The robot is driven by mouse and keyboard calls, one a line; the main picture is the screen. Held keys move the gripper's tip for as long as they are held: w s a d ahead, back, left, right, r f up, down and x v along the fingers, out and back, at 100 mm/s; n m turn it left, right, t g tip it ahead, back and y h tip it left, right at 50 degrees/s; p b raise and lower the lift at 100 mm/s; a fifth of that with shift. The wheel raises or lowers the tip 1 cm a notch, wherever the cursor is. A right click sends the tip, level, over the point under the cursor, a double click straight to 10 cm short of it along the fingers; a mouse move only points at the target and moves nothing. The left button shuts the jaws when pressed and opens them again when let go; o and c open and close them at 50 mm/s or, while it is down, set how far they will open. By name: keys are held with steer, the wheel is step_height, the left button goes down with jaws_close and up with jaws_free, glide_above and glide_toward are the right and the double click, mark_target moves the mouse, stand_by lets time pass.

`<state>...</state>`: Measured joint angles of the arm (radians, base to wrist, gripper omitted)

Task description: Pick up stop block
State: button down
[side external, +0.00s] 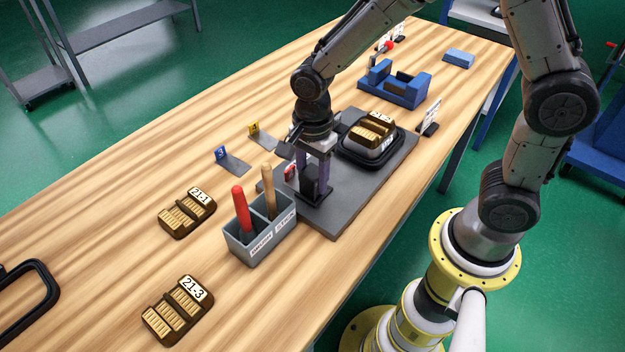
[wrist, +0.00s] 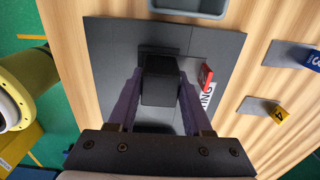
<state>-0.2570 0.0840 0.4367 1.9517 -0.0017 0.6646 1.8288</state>
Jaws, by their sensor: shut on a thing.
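The stop block (side external: 315,190) is a dark, upright block on a flat foot, at the near end of the dark grey plate (side external: 338,222). In the wrist view the black block (wrist: 160,82) is between the two purple-grey fingers. My gripper (side external: 313,172) points down and is shut on it, with one finger on each side; it also shows in the wrist view (wrist: 158,95). The block's foot appears at plate level; I cannot tell whether it touches. The fingers hide part of its sides.
A grey bin (side external: 256,243) with a red-handled and a wooden-handled tool stands close by. A black tray (side external: 345,150) with a gold-topped part sits farther along the plate. A red-and-white sign (wrist: 207,85) is beside the block. Number tags 3 (side external: 234,163) and 4 (side external: 262,140) lie left.

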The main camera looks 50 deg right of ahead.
steer(key=shift+r, duration=0.1)
steer(key=shift+w+r, duration=0.1)
steer(key=shift+r, duration=0.55)
steer(key=s+d+r, duration=0.1)
steer(key=s+r, duration=0.6)
steer(key=r, duration=0.2)
steer(key=s+d+r, duration=0.2)
steer(key=s+r, duration=0.4)
steer(key=r, duration=0.3)
steer(key=shift+s+d+r, duration=0.25)
steer(key=shift+s+r, duration=0.05)
steer(key=shift+s, duration=0.05)
stand_by(0.4)
